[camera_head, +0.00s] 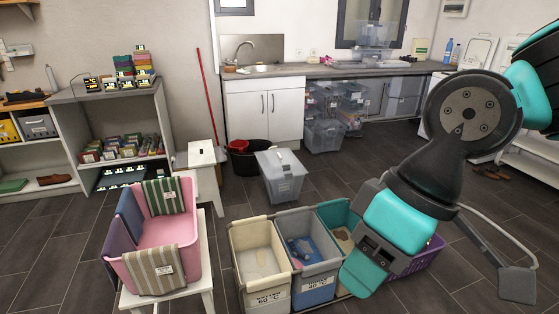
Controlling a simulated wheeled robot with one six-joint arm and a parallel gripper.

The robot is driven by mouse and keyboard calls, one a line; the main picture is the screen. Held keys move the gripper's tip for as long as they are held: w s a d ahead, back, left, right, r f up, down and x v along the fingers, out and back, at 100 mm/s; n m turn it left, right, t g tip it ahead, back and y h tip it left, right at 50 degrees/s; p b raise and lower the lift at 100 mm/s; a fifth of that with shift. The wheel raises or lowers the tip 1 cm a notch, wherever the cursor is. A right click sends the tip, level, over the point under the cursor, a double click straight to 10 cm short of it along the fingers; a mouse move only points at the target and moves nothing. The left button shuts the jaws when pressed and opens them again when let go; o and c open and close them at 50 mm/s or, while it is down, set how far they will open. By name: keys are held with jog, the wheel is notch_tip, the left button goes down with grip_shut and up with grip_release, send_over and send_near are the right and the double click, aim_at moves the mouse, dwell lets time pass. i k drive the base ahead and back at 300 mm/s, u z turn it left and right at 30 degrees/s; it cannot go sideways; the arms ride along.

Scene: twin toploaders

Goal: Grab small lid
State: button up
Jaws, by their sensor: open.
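My gripper (440,281) is at the lower right, in front of the bins. Its jaws are apart, with nothing seen between them. I cannot tell for certain which thing is the small lid. Two pale upright panels stand at the far right by the counter: a larger one (478,51) and one (512,42) partly hidden by my arm. They look like raised lids, but their machines are mostly hidden behind my arm. My gripper is well apart from both in the picture.
Open laundry bins (263,293) and a purple basket (425,258) stand near my gripper. A pink basket (155,232) rests on a white stool at the left. A grey tub (285,184) stands on the floor.

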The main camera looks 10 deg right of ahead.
aim_at(278, 158)
jog(key=z, duration=1.85)
jog(key=i, duration=6.75)
jog(key=u, duration=3.4)
jog(key=i, duration=1.15)
